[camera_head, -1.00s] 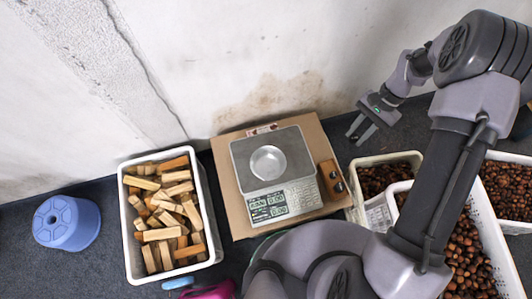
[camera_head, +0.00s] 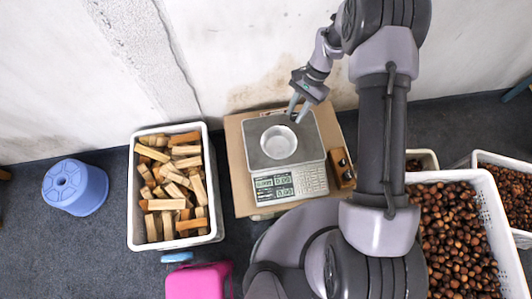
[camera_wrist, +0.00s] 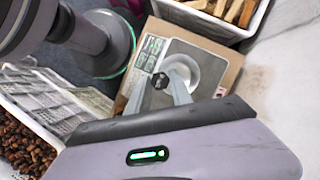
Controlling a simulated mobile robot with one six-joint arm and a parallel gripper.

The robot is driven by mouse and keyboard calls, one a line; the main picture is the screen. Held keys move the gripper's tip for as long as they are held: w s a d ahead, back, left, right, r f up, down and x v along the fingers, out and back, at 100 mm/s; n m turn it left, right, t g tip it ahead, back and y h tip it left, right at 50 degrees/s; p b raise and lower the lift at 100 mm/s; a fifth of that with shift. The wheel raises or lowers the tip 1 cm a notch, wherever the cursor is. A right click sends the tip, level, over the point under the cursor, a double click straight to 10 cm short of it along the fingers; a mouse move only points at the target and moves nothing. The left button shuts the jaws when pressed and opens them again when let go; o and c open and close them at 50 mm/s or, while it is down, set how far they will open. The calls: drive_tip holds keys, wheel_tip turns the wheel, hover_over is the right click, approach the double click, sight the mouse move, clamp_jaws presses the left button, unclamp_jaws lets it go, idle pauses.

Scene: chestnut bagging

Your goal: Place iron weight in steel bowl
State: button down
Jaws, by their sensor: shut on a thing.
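The steel bowl (camera_head: 278,142) is a round, shiny bowl on the flat pan of the scale (camera_head: 290,184). My gripper (camera_head: 298,112) is above the scale, up and to the right of the bowl in the head view. In the wrist view my gripper (camera_wrist: 169,88) is shut on a small dark iron weight (camera_wrist: 160,80). The weight is between the fingertips and overlaps the left side of the bowl (camera_wrist: 190,69) in that view. I cannot tell its exact height above the bowl. The weight is not clear in the head view.
A wooden block (camera_head: 342,168) with dark pieces on it is right of the scale. A white crate of wood sticks (camera_head: 132,215) stands left, a blue stool (camera_head: 75,187) beyond it. Chestnut crates (camera_head: 483,180) are right. A pink object (camera_head: 198,282) is in front. The wall is behind.

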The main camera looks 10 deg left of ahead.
drive_tip(key=w+a+f+m+t+y+b, duration=0.15)
drive_tip(key=a+f+m, duration=0.3)
drive_tip(key=f, duration=0.65)
drive_tip(key=m+t+b, duration=0.2)
drive_tip(key=m, duration=0.4)
hover_over(276, 148)
drive_tip(key=d, duration=0.2)
wheel_tip(276, 148, down, 10)
drive_tip(key=shift+n+y, duration=0.25)
drive_tip(key=f+b, duration=0.4)
drive_tip(key=f, duration=0.6)
drive_tip(key=shift+a+f+b, duration=0.1)
drive_tip(key=shift+a+b, duration=0.1)
drive_tip(key=shift+b, duration=0.15)
drive_tip(key=shift+r, duration=0.2)
drive_tip(key=shift+f, duration=0.15)
drive_tip(key=c, duration=1.1)
unclamp_jaws()
drive_tip(key=shift+c, duration=0.2)
